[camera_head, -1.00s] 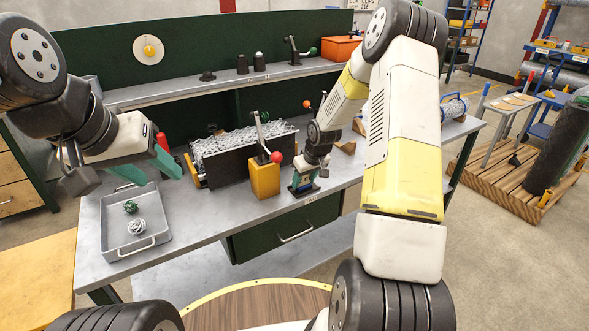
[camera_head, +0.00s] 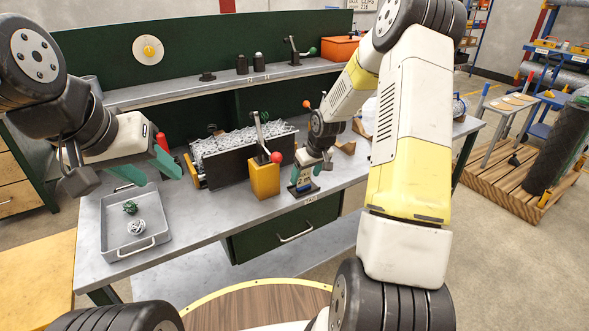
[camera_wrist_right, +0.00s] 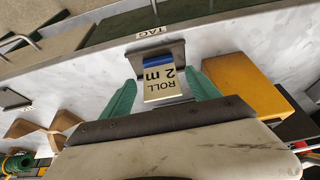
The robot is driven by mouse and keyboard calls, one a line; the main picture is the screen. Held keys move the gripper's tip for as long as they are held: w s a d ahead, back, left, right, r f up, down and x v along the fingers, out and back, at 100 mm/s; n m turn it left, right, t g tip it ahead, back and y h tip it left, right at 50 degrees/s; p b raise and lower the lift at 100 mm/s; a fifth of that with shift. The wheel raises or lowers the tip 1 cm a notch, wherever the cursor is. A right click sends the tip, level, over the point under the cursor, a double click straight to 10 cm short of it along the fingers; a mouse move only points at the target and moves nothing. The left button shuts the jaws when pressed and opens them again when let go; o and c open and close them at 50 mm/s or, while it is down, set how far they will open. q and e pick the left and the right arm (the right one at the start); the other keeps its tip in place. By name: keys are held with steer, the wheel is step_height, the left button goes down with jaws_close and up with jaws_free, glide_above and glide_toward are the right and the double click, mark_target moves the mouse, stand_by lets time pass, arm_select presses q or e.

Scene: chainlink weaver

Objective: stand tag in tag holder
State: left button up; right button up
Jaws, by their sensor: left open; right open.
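The tag (camera_head: 302,177) is a small cream card with a blue band, printed "ROLL 2 m" in the right wrist view (camera_wrist_right: 162,84). It appears to stand in the dark tag holder (camera_head: 305,193), near the bench's front edge. The holder's dark plate (camera_wrist_right: 178,52) also shows in the right wrist view, by a "TAG" label. My right gripper (camera_head: 308,168) is open, its green fingers on either side of the tag with gaps visible in the wrist view. My left gripper (camera_head: 150,174) is open and empty above the grey tray.
A yellow block (camera_head: 264,178) with a red-knobbed lever stands just left of the holder. The grey tray (camera_head: 108,225) holds a green and a silver bundle. Wooden blocks (camera_wrist_right: 25,128) lie right of the holder.

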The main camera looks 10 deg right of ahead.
steer(key=s+a+v, duration=0.1)
steer(key=a+v, duration=0.1)
steer(key=v, duration=1.4)
steer(key=s+a+r+m, duration=0.1)
steer(key=s+r, duration=0.3)
steer(key=s, duration=0.4)
steer(key=s+a+r+m+t, duration=0.1)
steer(key=s+r, duration=0.3)
steer(key=s, duration=0.4)
steer(key=s+a+r+m, duration=0.1)
steer(key=s+a+r, duration=0.2)
steer(key=s, duration=0.6)
step_height(320, 180, up, 2)
steer(key=shift+a+r+t+y, duration=0.1)
steer(key=shift+a+t+y, duration=0.1)
steer(key=shift+t+y, duration=0.15)
